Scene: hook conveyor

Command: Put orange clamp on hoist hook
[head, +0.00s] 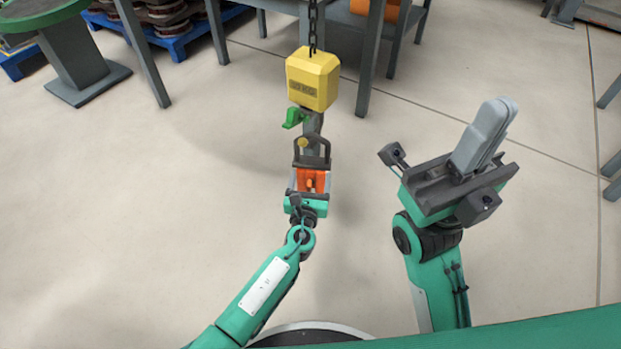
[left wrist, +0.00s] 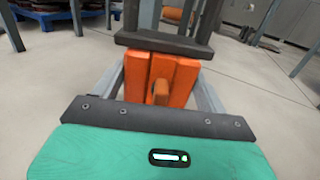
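The orange clamp (head: 311,181) is held upright between the fingers of my left gripper (head: 310,186). In the left wrist view the clamp (left wrist: 160,80) fills the space between the two grey fingers. Its dark shackle (head: 312,150) points up. The hoist hook (head: 313,123) hangs under a yellow block (head: 313,78) on a chain and has a green latch (head: 293,117). The shackle appears at the lower end of the hook; I cannot tell whether it is around the hook or only in front of it. My right gripper (head: 494,122) is shut and empty, well to the right.
Behind the hoist stand grey table legs (head: 368,60). A blue pallet (head: 180,40) with round parts is at the back left, near a green-topped stand (head: 75,55). An orange object (head: 376,8) is at the top. The floor around the hook is clear.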

